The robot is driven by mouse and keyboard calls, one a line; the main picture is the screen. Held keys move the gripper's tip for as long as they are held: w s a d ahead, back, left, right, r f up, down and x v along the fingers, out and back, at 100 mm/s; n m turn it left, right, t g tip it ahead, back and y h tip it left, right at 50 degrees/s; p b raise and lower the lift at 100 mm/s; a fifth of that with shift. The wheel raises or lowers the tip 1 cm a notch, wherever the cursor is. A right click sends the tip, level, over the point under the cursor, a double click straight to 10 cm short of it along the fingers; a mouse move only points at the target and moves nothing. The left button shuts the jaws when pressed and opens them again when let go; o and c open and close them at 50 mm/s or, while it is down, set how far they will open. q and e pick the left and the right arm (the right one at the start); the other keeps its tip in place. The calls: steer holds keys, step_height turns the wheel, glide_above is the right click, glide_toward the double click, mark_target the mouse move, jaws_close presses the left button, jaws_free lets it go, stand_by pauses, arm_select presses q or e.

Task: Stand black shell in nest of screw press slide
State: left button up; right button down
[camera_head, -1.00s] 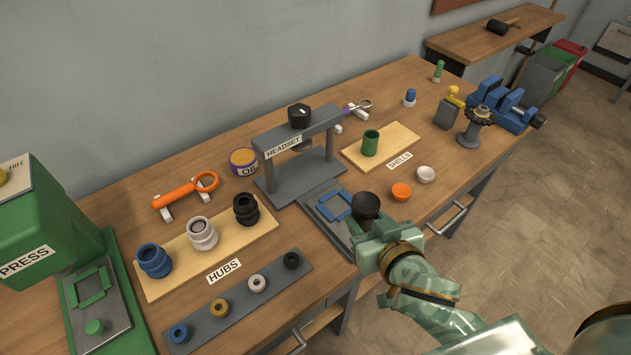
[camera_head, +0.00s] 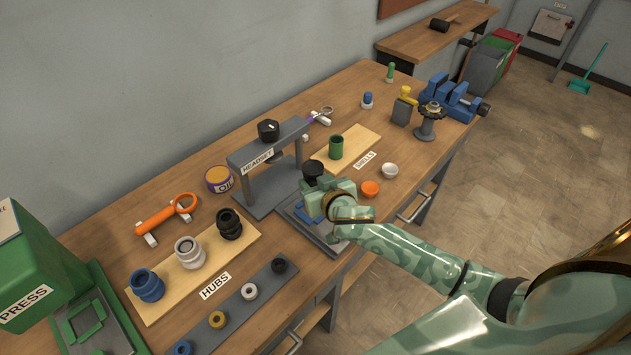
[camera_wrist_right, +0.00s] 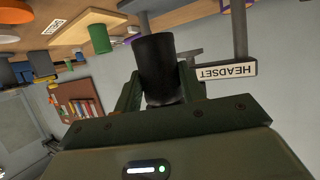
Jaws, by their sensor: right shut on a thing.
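The black shell (camera_head: 313,170) is held upright in my right gripper (camera_head: 318,192), whose jaws are shut on it. In the right wrist view the black shell (camera_wrist_right: 160,68) stands between the fingers (camera_wrist_right: 160,95). The shell is above the back part of the grey slide (camera_head: 325,236) of the screw press labelled HEADSET (camera_head: 262,158). The slide's blue nest (camera_head: 306,213) is partly hidden by my gripper, and I cannot tell the gap between shell and nest. My left gripper is not in view.
A green shell (camera_head: 336,147) stands on the SHELLS board (camera_head: 360,140). Orange (camera_head: 370,189) and white (camera_head: 390,171) cups sit at the bench's front edge. The HUBS board (camera_head: 205,272) lies left, the blue vise (camera_head: 450,97) far right.

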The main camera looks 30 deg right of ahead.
steer(key=shift+r, duration=0.1)
step_height(320, 180, down, 6)
steer(key=b, duration=0.4)
steer(key=shift+r+p, duration=0.15)
steer(key=shift+p, duration=0.45)
stand_by(1.6)
steer(key=shift+f+b, duration=0.7)
steer(key=shift+f, duration=0.3)
steer(key=c, duration=0.8)
jaws_free()
steer(key=shift+o, duration=0.2)
